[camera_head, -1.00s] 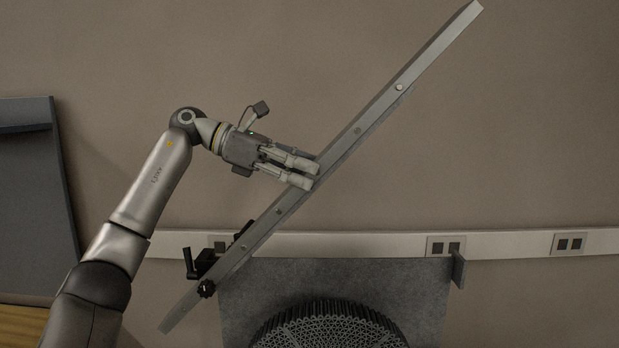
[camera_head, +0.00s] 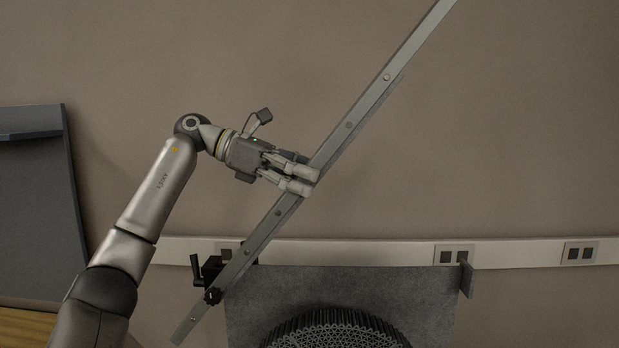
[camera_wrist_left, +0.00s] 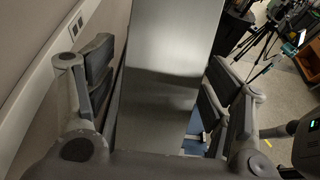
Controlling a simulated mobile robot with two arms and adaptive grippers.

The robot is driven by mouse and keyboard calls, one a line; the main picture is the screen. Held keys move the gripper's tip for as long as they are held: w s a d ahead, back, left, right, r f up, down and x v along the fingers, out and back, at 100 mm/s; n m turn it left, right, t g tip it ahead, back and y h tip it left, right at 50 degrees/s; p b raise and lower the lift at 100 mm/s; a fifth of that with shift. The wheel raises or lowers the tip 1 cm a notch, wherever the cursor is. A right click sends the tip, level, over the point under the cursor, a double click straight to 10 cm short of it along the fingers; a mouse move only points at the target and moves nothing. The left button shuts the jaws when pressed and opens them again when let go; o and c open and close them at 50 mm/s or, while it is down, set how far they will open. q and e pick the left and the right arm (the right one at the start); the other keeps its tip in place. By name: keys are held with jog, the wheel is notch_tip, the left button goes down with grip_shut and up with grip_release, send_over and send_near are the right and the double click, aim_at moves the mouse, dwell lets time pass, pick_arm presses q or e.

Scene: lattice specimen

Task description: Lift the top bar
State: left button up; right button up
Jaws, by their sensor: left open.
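The top bar (camera_head: 352,124) is a long grey metal bar with several bolts along it. In the head view it is tilted steeply, rising from the lower left to beyond the upper edge. Its lower end is by a black clamp with a knob (camera_head: 212,296). My left gripper (camera_head: 304,181) is at the middle of the bar, with its fingertips overlapping it. In the left wrist view the bar's broad face (camera_wrist_left: 165,75) lies between the two open fingers, with a gap visible on the right side; contact on the left is unclear. My right gripper is not in view.
A grey plate (camera_head: 340,285) stands below, with a round lattice specimen (camera_head: 335,330) in front of it. A white wall duct with sockets (camera_head: 455,255) runs behind. A dark panel (camera_head: 35,210) is at the left. In the wrist view a black tripod (camera_wrist_left: 268,30) stands at upper right.

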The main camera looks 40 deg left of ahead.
pick_arm(q)
jog(key=v, duration=1.1)
jog(key=shift+a, duration=0.1)
